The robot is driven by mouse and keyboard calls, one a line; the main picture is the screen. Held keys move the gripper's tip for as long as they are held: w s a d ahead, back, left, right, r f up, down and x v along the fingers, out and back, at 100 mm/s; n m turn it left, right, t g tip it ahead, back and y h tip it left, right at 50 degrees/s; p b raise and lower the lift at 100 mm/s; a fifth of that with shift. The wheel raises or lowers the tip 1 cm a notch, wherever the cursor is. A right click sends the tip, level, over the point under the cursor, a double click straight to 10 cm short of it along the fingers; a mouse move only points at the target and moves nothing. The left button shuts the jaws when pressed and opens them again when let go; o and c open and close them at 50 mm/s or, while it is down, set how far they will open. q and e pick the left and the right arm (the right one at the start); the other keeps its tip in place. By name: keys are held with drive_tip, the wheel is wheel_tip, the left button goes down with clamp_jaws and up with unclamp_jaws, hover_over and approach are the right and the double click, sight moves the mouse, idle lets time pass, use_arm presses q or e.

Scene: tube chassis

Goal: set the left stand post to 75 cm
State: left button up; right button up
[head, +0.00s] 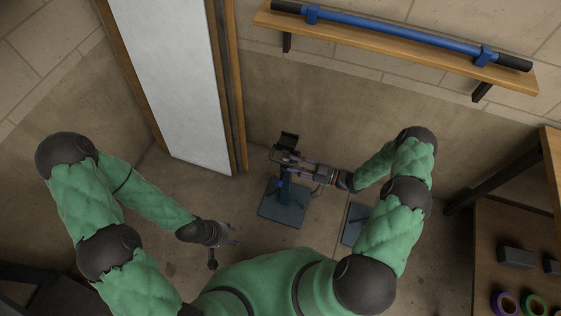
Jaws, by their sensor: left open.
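The left stand (284,214) stands upright on the floor, with a square blue base, a post and a dark cradle (289,140) at its top. My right gripper (288,160) reaches in from the right at the post, just below the cradle. Its fingers overlap the post in the picture, and I cannot tell if they grip it. My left gripper (234,238) is open and empty, low and to the left of the stand's base, apart from it. Much of the post is hidden by the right gripper. No height marks are readable.
A second blue stand base (353,224) shows right of the first, partly behind my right arm. A blue bar (400,37) lies on a wall shelf (385,51). A white panel (170,75) stands behind left. A bench (500,222) with tape rolls (505,303) is at right.

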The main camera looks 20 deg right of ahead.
sight(274, 159)
drive_tip(key=shift+b+x, duration=0.55)
drive_tip(key=shift+x, duration=2.5)
clamp_jaws()
